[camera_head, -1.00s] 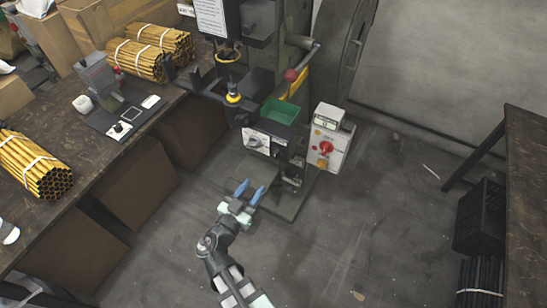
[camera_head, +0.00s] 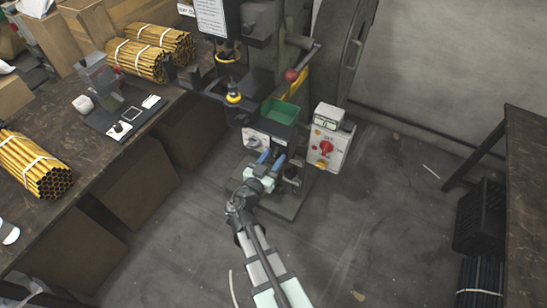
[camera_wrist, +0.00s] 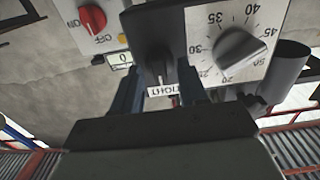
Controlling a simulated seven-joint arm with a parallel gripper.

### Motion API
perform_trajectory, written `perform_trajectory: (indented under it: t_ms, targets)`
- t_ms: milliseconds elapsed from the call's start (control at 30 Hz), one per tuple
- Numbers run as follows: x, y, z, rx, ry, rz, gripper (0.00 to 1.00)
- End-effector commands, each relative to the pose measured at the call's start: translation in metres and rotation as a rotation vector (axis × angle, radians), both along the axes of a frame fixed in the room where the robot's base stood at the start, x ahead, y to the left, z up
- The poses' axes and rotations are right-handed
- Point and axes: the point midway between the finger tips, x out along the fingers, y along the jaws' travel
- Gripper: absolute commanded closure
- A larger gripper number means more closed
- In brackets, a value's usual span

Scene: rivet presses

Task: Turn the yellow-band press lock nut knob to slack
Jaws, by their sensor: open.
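The press (camera_head: 262,85) with a yellow strip (camera_head: 298,84) stands at top centre in the head view. In the wrist view, the dark lock nut knob (camera_wrist: 158,66) sits on a black panel, with its pointer bar lying along the picture's vertical. A white label reading TIGHT (camera_wrist: 163,90) is by the pointer's near end. My gripper (camera_head: 271,158) is open at the press's front panel. Its blue fingers lie on either side of the knob in the wrist view (camera_wrist: 162,74); I cannot tell whether they touch it. In the head view the gripper hides the knob.
A numbered dial (camera_wrist: 240,48) with a grey knob is close beside the lock nut knob. A white control box (camera_head: 329,138) with a red switch (camera_head: 326,148) stands right of my gripper. A green bin (camera_head: 281,111) sits above. The floor in front is clear.

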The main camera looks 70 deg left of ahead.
Motion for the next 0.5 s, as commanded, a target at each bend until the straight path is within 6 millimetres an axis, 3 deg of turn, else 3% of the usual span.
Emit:
perform_trajectory:
  t_ms: [367, 500]
  targets:
    - [0.0033, 0.0030, 0.0003, 0.001, -0.001, 0.000, 0.57]
    - [0.0032, 0.0029, 0.0003, 0.001, -0.001, 0.000, 0.70]
